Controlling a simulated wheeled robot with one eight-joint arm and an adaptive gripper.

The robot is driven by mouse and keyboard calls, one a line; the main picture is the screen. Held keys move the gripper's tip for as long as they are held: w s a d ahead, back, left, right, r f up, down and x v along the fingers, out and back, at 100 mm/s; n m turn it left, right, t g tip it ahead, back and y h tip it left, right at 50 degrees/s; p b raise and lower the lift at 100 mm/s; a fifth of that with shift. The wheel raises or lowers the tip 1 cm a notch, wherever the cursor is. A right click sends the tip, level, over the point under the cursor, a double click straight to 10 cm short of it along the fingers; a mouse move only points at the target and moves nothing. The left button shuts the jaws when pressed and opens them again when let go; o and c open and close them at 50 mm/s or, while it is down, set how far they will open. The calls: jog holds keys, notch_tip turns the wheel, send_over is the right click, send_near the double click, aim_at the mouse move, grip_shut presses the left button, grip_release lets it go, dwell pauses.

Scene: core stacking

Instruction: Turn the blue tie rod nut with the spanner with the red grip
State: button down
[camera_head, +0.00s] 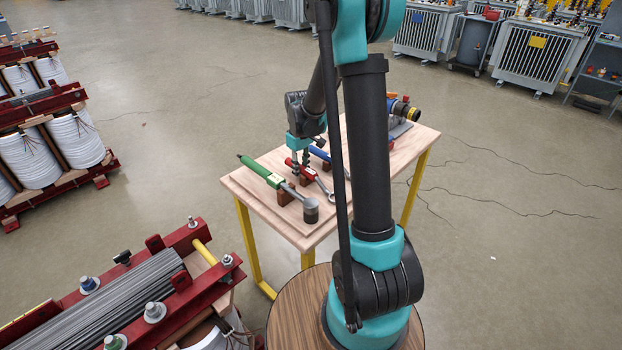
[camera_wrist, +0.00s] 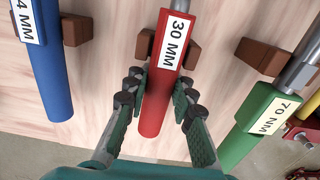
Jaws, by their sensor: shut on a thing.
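The spanner with the red grip (camera_head: 303,170) lies on the wooden table among other tools. In the wrist view its red handle (camera_wrist: 165,75), labelled 30 MM, lies between brown rest blocks. My gripper (camera_wrist: 160,92) has its fingers on both sides of the red handle and is shut on it. In the head view my gripper (camera_head: 299,167) is low over the table at the handle. The blue tie rod nut (camera_head: 89,284) sits on the red clamp frame of the core at the lower left, well away from the gripper.
A green-handled tool (camera_wrist: 258,118) labelled 70 NM lies to the right in the wrist view, and a blue-handled one (camera_wrist: 47,70) to the left. The core's red frame (camera_head: 203,290) carries other nuts, including a green one (camera_head: 114,342). Floor between stacks is clear.

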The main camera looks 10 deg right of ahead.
jog(key=shift+r, duration=4.05)
